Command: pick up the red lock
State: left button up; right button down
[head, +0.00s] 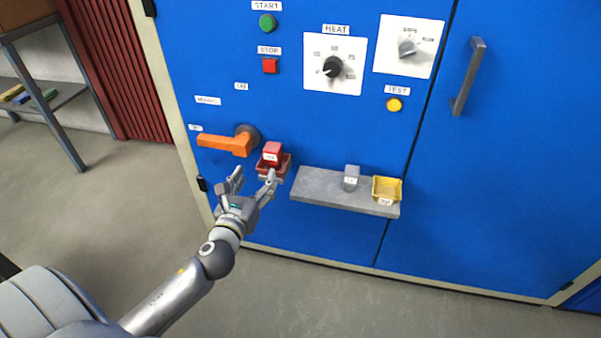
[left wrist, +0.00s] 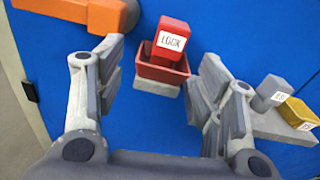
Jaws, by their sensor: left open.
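The red lock (head: 272,151) is a small red block with a white label. In the left wrist view the lock (left wrist: 171,38) stands in a red tray (left wrist: 150,70) fixed to the blue panel, and its label reads LOCK. The red tray also shows in the head view (head: 264,171). My left gripper (head: 253,178) is open and empty, just below and in front of the tray. In the left wrist view its two fingers (left wrist: 160,68) spread to either side of the tray and lock, apart from them. My right gripper is not in view.
An orange handle (head: 226,143) sticks out at the left of the lock. A grey shelf (head: 335,198) at the right bears a grey block (head: 351,178) and a yellow bin (head: 387,189). Buttons and dials are above. A door handle (head: 468,75) is at the right.

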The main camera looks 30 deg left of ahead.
aim_at(270, 152)
pick_arm(q)
jog(key=shift+m+t, duration=0.4)
jog(key=shift+m, duration=0.1)
jog(key=w, duration=0.2)
jog(key=w+r, duration=0.1)
jog(key=w, duration=0.4)
jog(key=shift+a+r+b, duration=0.2)
jog(key=shift+r+b, duration=0.2)
jog(key=shift+b+x, duration=0.3)
jog(key=shift+x, duration=1.75)
jog(key=shift+d, duration=0.1)
jog(key=c, duration=1.1)
jog(key=shift+c, duration=0.4)
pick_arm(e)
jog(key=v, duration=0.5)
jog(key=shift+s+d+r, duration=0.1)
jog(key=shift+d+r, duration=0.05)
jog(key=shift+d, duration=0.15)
pick_arm(q)
jog(key=shift+r, duration=0.2)
